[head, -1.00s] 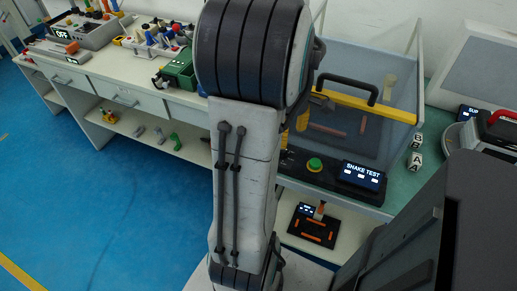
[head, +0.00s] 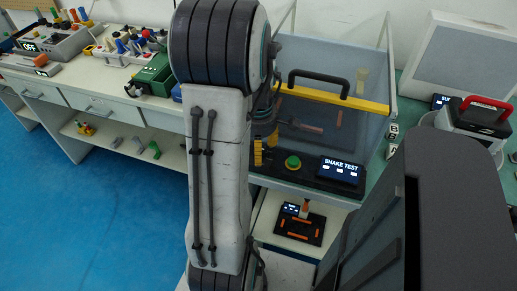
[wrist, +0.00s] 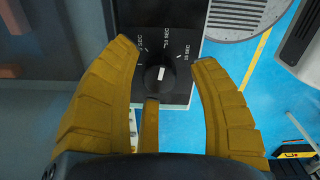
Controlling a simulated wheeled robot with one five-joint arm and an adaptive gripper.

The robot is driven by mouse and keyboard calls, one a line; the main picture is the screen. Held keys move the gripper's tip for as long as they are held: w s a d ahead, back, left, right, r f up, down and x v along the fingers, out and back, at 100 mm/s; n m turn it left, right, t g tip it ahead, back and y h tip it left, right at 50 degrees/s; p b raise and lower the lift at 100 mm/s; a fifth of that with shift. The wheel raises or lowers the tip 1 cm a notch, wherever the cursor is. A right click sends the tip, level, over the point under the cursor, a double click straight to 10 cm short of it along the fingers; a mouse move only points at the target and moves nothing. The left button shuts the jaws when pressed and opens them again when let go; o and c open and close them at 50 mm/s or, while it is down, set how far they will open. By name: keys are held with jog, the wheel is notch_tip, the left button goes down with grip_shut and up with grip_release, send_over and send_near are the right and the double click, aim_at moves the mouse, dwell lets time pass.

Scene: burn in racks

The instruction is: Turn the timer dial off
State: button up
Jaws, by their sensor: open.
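The timer dial (wrist: 158,78) is a round black knob with a white pointer mark, on a black panel (wrist: 178,20) with white time labels in seconds. The mark points roughly up in the wrist view; the exact setting is hard to read. My gripper (wrist: 164,54) is open, its yellow fingers spread left and right of the dial. A third yellow finger shows below the dial. I cannot tell whether any finger touches it. In the head view, my gripper's yellow fingers (head: 264,148) are partly hidden by my arm, at the left end of the shake test panel (head: 316,180).
A green button (head: 292,163) and a lit SHAKE TEST display (head: 340,172) sit right of my gripper. A clear bin with a yellow bar (head: 340,98) and black handle stands behind. A red-handled case (head: 478,117) is at right. Blue floor is open at left.

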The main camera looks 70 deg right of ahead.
jog(key=shift+f, duration=0.3)
jog(key=shift+c, duration=0.4)
grip_shut()
